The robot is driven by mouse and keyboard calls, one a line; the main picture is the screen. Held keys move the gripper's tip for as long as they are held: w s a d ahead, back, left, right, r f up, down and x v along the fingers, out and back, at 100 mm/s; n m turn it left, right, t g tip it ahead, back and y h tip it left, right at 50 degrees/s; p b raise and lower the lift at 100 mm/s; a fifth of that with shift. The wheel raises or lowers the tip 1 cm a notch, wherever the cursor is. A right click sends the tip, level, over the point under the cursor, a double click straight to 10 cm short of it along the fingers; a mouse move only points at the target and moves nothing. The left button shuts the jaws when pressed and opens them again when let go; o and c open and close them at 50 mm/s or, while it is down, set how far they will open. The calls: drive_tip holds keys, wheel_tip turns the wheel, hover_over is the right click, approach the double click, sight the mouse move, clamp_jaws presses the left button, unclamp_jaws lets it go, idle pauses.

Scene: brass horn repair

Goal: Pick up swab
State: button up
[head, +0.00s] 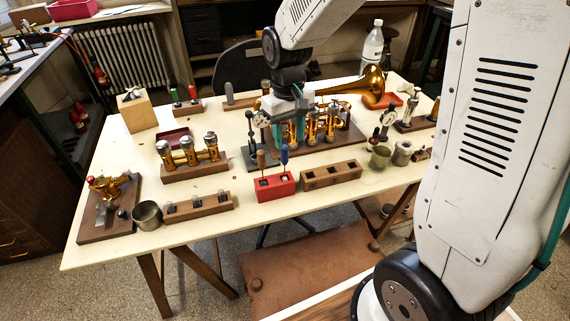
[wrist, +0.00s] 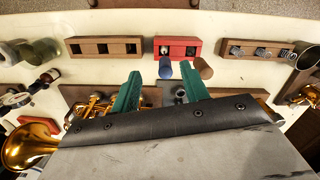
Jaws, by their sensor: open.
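I cannot tell for certain which thing is the swab. A red block (head: 275,186) near the table's front edge holds two upright tools, one with a blue handle (head: 284,154) and one with a brown handle (head: 261,159). The red block (wrist: 178,41) also shows in the wrist view, with the blue handle (wrist: 165,68) and brown handle (wrist: 204,67) at its near side. My gripper (head: 289,143) has green fingers, open and empty, above and behind the red block. In the wrist view my gripper (wrist: 160,69) has the blue handle in line between its fingertips, apart from both.
An empty wooden block (head: 331,175) stands right of the red one, and a wooden block with metal pieces (head: 198,207) stands left. A brass horn (head: 372,86) lies behind my gripper. A dial gauge stand (head: 254,150) is close on its left. Pots (head: 380,157) stand right.

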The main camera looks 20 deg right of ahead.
sight(284, 145)
drive_tip(key=shift+w+r+t, duration=0.2)
drive_tip(key=shift+w+t, duration=0.2)
drive_tip(key=shift+w, duration=0.55)
drive_tip(key=f, duration=0.7)
drive_tip(key=shift+s+a+f, duration=0.25)
drive_tip(key=shift+a+f, duration=0.05)
drive_tip(key=shift+a, duration=0.05)
clamp_jaws()
